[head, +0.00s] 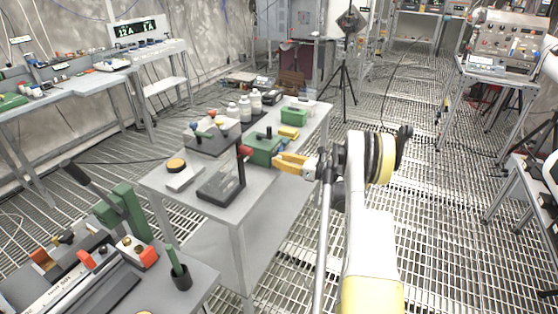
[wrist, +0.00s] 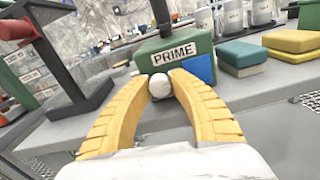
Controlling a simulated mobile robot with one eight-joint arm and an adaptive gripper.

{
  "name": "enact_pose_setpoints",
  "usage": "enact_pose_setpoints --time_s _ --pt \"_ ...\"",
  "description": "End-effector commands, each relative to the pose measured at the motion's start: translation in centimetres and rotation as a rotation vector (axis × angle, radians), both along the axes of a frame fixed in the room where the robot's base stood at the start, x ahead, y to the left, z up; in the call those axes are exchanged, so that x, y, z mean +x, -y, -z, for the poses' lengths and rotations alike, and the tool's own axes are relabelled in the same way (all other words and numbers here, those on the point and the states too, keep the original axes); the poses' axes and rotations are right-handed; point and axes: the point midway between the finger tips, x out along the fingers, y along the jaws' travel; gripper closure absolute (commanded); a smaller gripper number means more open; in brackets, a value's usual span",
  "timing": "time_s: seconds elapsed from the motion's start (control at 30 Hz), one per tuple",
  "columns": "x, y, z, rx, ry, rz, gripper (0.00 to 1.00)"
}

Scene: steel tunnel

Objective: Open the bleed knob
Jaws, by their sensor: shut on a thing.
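A green box (head: 262,150) with a dark top fitting stands on the grey bench. In the wrist view this green box (wrist: 146,50) carries a "PRIME" label (wrist: 173,54) and a blue panel on its right. A pale round knob (wrist: 160,85) sits on its front below the label; no "bleed" label is readable. My gripper (head: 278,161) reaches the box from the right in the head view. In the wrist view its yellow fingers (wrist: 161,84) are shut on the knob, one on each side. The knob is hidden behind the fingers in the head view.
A black upright frame with a red part (head: 241,153) stands just left of the box. Teal (wrist: 241,55) and yellow (wrist: 291,42) blocks lie to the right. White bottles (head: 245,106) stand behind. The bench's front edge lies below my fingers.

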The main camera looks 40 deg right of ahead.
Motion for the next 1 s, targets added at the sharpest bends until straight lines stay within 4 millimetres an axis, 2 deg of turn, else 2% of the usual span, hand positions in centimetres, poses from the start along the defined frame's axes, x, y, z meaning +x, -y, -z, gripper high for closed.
enact_pose_setpoints --time_s 0.7,1.0 --pt "0.00 0.03 0.03 -0.509 0.209 0.000 1.00" --pt "0.00 0.04 0.03 -0.666 0.274 0.000 1.00"
